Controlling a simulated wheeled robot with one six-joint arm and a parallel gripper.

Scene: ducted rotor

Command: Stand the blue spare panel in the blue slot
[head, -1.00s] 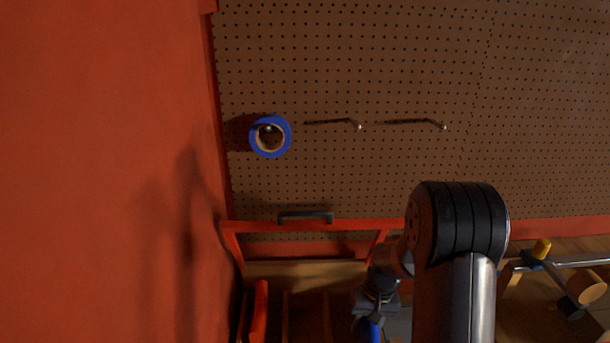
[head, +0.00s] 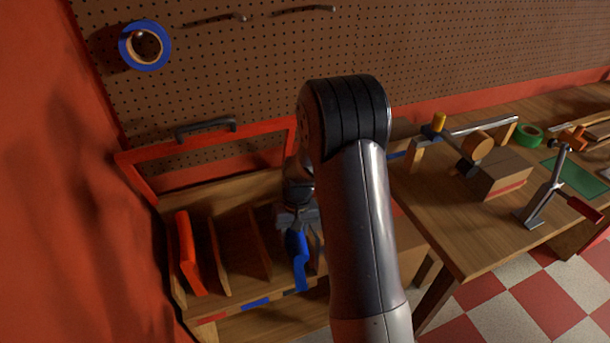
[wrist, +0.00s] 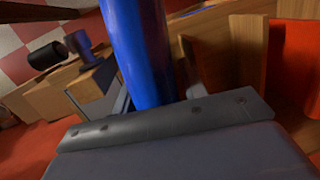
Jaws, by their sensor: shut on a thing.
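The blue spare panel (head: 298,262) hangs below my gripper (head: 298,228), which is shut on it. In the wrist view the blue panel (wrist: 140,50) rises from between the jaws. The wooden slotted rack (head: 240,262) lies below the open red-framed lid. A blue mark (head: 256,304) on its front edge labels the blue slot. In the head view the panel appears to the right of that mark, over the rack's right part. I cannot tell whether its lower end is inside a slot or above the rack. My arm hides the rack's right end.
A red panel (head: 190,254) stands in the left slot, with a red mark (head: 212,318) in front. Thin wooden dividers (head: 259,248) separate the slots. The raised lid has a dark handle (head: 206,126). A workbench (head: 455,225) with tools stands right; a red wall is left.

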